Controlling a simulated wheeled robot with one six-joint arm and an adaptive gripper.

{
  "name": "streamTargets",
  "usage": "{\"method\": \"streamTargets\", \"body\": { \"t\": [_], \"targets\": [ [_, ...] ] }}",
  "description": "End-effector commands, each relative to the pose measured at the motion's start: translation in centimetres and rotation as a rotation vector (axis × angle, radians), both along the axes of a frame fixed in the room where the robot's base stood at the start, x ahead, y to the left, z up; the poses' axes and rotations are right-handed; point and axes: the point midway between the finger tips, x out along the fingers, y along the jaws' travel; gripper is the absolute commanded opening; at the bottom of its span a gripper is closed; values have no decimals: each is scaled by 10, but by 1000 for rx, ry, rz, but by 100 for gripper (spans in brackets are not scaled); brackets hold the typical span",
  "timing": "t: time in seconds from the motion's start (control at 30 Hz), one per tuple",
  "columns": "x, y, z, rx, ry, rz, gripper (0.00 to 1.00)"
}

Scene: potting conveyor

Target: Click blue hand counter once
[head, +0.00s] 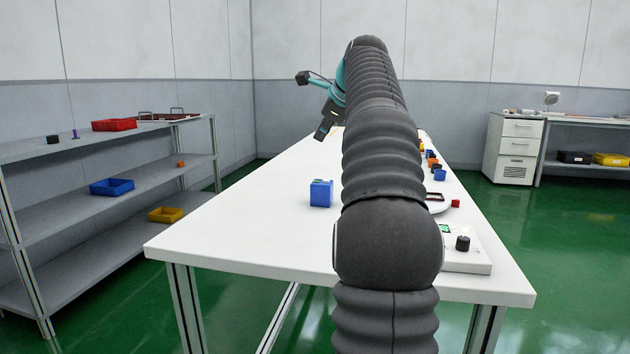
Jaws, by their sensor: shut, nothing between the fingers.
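A small blue box-shaped object (321,194) stands on the white table, left of my arm. A green patch shows on its top; it looks like the blue hand counter, but the button cannot be made out. My gripper (322,133) is small and dark at the end of the raised arm, pointing down and slightly left. It is shut and empty, above and apart from the blue box, and appears farther back over the table.
My arm hides the middle of the white table (240,235). Several small coloured items and a white panel with a black knob (463,243) lie along the right edge. A grey shelf (100,150) with red, blue and yellow bins stands left. The table's left front is clear.

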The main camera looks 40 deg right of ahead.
Motion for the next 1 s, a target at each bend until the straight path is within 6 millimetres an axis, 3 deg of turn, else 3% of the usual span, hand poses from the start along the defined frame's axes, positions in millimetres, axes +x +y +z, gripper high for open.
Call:
{"method": "streamTargets", "body": {
  "t": [0.13,0.57,0.77,0.97,1.0],
  "targets": [
    [1,-17,3,43,-19,-54,0],
    [1,-17,2,47,-21,-58,0],
    [0,-17,-12,48,-19,-58,0],
    [0,-17,-37,48,-19,-59,0],
    [0,-17,-49,48,-19,-59,0]
  ]
}}
